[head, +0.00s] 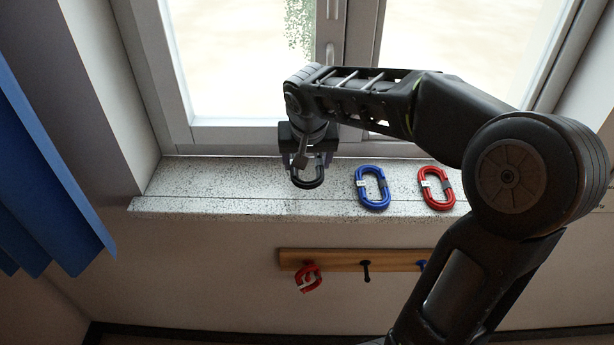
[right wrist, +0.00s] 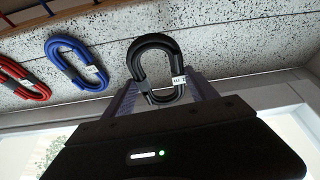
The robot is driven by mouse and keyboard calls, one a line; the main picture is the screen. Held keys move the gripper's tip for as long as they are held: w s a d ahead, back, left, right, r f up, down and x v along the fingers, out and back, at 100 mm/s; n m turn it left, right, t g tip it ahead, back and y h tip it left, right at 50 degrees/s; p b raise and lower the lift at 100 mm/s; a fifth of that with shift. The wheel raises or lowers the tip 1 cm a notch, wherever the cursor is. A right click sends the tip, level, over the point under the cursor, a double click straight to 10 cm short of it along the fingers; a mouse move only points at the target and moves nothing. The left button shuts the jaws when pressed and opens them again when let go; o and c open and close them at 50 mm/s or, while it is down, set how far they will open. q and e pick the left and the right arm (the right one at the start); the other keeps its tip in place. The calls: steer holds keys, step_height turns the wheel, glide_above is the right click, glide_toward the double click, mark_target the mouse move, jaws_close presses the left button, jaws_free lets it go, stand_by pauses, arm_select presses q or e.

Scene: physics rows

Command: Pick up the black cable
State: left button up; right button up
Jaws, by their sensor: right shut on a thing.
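The black cable (head: 309,183) is a coiled loop with a white label, at the window sill's left part in the head view. It also shows in the right wrist view (right wrist: 139,62), between the finger ends. My right gripper (head: 306,166) points down and is shut on the black cable. I cannot tell whether the cable still touches the sill. My left gripper is not in view.
A blue cable coil (head: 372,188) and a red cable coil (head: 436,188) lie on the speckled sill (head: 220,185) to the right. Below, a wooden peg rail (head: 335,260) holds another red coil (head: 308,279). A blue curtain (head: 45,165) hangs at left.

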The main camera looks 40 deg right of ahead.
steer(key=shift+r, duration=1.9)
steer(key=w+a+f+n+y+p, duration=0.1)
steer(key=a+f+n+p, duration=0.1)
steer(key=a, duration=0.3)
steer(key=w+a+f+n+p, duration=0.2)
steer(key=a, duration=0.4)
steer(key=w+a+f+n+y+p, duration=0.1)
steer(key=a+f+n+p, duration=0.1)
steer(key=a, duration=0.4)
steer(key=shift+w+a+f+n+t+y, duration=0.1)
steer(key=shift+w+f+n+t+y, duration=0.2)
steer(key=shift+f, duration=0.3)
steer(key=shift+a+f, duration=0.15)
